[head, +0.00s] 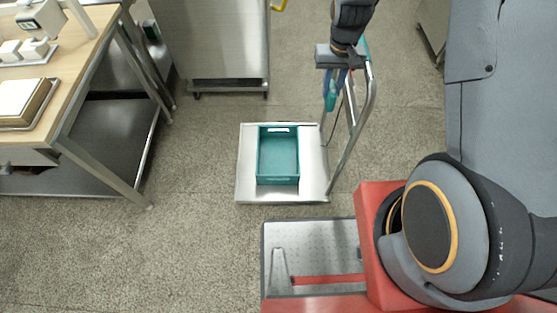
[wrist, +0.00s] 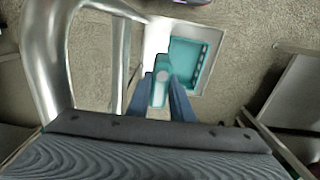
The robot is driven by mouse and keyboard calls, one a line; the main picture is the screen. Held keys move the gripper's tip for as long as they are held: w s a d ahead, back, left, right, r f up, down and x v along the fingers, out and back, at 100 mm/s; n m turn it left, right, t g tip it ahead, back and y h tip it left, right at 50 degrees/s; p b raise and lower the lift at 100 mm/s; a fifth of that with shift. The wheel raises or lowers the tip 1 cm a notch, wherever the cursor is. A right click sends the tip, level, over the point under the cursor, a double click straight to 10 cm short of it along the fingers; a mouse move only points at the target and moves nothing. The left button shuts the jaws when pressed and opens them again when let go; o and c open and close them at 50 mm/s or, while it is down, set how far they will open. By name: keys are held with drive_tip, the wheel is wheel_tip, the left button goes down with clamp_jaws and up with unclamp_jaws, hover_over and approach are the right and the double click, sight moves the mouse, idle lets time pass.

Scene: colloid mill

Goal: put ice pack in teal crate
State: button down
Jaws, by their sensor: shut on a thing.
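The teal crate (head: 278,181) stands upright on the metal platform of a low cart in the head view, and its inside looks empty. In the wrist view the crate (wrist: 206,58) lies beyond my fingers, a little to the right. My gripper (head: 329,98) is to the right of the crate in the head view, pointing down near the cart's handle. In the wrist view my gripper (wrist: 163,88) has its blue fingers shut on the teal ice pack (wrist: 159,90). The ice pack (head: 331,100) shows only partly in the head view.
The cart's chrome handle (head: 370,95) rises close to my gripper, and looms large at the left in the wrist view (wrist: 50,60). A wooden-topped table (head: 70,85) stands at left, a steel cabinet (head: 220,45) behind. Floor left of the cart is clear.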

drive_tip(key=b, duration=4.4)
hover_over(278, 160)
wheel_tip(278, 160, down, 48)
wheel_tip(278, 160, down, 10)
drive_tip(key=b, duration=0.5)
drive_tip(key=shift+w+f, duration=0.1)
drive_tip(key=shift+f, duration=0.05)
drive_tip(key=c, duration=2)
unclamp_jaws()
drive_tip(key=o, duration=0.4)
drive_tip(key=shift+o, duration=0.2)
